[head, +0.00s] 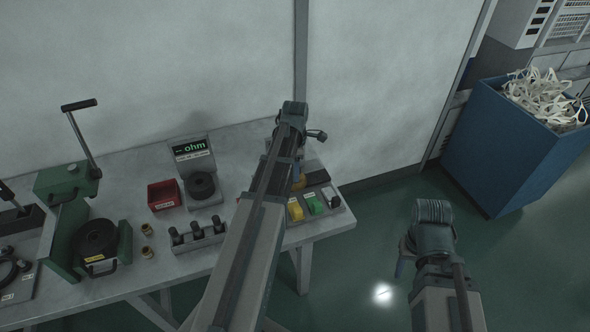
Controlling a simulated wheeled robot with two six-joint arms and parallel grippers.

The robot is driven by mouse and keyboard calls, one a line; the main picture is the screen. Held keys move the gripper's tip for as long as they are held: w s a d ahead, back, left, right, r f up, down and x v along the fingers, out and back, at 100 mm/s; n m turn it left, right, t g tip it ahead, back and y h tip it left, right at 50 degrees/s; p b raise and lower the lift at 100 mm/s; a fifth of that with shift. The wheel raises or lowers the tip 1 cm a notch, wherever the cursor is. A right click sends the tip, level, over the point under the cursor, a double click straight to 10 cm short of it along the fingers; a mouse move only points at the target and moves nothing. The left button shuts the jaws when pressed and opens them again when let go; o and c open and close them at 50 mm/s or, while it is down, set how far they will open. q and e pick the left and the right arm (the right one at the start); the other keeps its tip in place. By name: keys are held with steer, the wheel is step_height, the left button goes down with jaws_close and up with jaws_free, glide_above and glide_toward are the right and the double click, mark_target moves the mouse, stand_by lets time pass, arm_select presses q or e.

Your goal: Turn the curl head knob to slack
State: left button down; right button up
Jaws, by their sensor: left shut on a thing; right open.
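My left arm reaches across the table's right part, and its wrist bends down over a grey tray (335,213) with coloured blocks. My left gripper (298,178) is mostly hidden behind my own arm. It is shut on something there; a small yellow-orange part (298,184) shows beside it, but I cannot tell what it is. I cannot make out the curl head knob or its setting. My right gripper (402,262) is open and empty, away from the table over the green floor, and partly hidden by its wrist.
On the table stand a green lever press (68,215), a red bin (164,194), a device with an "ohm" display (192,150) and a rack of dark pegs (198,238). A blue bin of pale strips (520,145) stands at right. The wall is close behind the table.

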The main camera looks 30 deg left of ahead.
arm_select(q)
steer(key=n, duration=0.4)
steer(key=shift+n, duration=0.7)
steer(key=shift+c, duration=1.8)
jaws_free()
step_height(320, 180, up, 14)
steer(key=p, duration=1.4)
steer(key=shift+f, duration=0.1)
